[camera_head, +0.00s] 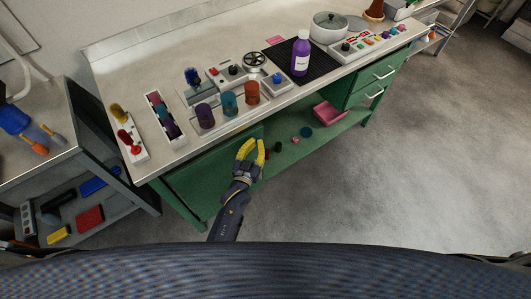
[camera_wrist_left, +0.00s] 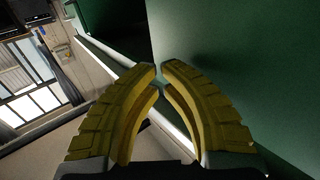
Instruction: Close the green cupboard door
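The green cupboard door (camera_head: 205,178) shows as a green panel at the left end of the workbench, below the top. How far it stands open is unclear from the head view. My left gripper (camera_head: 254,142) has yellow fingers and is at the right end of this panel, partly covering it. In the left wrist view, the two fingertips (camera_wrist_left: 159,68) nearly meet with nothing visible between them. A large green panel (camera_wrist_left: 260,50) fills the right side there, close to the fingers; whether they touch it is unclear. My right gripper is not in view.
The workbench top (camera_head: 130,75) holds a purple bottle (camera_head: 300,52), a pot (camera_head: 329,27), coloured cylinders and control boxes. A pink bin (camera_head: 329,114) and small items sit on the green lower shelf. A grey side shelf (camera_head: 110,205) stands left. Floor at right (camera_head: 420,170) is clear.

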